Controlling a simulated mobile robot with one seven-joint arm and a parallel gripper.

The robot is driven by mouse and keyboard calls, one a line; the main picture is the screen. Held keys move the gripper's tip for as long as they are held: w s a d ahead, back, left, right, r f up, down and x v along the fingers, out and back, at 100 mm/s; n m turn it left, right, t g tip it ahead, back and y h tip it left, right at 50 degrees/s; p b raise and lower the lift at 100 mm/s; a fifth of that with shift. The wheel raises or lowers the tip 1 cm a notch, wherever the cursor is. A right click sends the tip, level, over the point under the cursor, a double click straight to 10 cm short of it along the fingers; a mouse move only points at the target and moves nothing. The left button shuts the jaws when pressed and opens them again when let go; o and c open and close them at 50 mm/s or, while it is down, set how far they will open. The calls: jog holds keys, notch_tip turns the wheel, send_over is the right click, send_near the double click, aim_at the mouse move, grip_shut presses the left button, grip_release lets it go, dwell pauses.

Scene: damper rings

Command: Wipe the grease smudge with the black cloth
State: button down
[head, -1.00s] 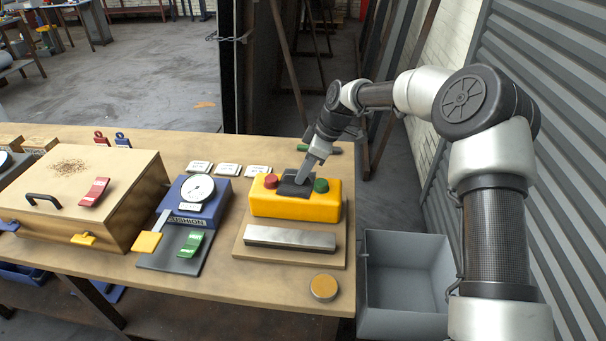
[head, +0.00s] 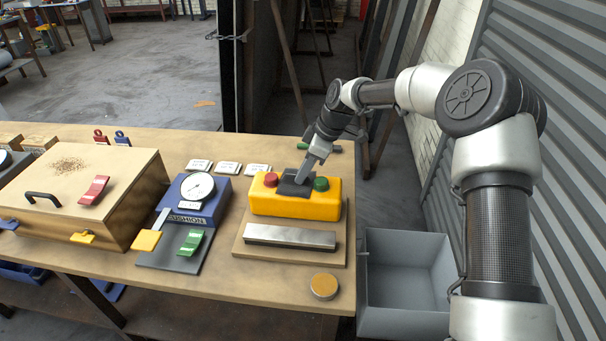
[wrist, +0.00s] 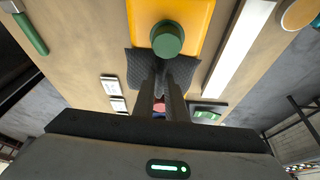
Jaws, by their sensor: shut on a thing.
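The black cloth (head: 288,188) lies bunched on top of the yellow button box (head: 296,208), between its red button (head: 270,180) and its green button (head: 321,184). My gripper (head: 301,179) points down at the box top and is shut on the cloth. In the wrist view the cloth (wrist: 138,68) spreads out on both sides of my fingers (wrist: 164,78), close to the green button (wrist: 167,39). No grease smudge is clearly visible on the yellow box; the cloth and my fingers cover the middle of its top.
A metal bar (head: 290,237) lies in front of the yellow box. A blue dial gauge (head: 197,190) and a wooden box (head: 130,185) with a brown speckled patch stand to the left. A brass disc (head: 323,287) sits near the front edge. A grey bin (head: 405,318) stands right of the bench.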

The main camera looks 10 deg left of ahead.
jog(key=shift+w, duration=0.35)
jog(key=shift+s+d+b, duration=0.1)
jog(key=shift+s+b, duration=0.3)
jog(key=shift+s, duration=1)
notch_tip(320, 180, up, 7)
jog(key=p, duration=0.4)
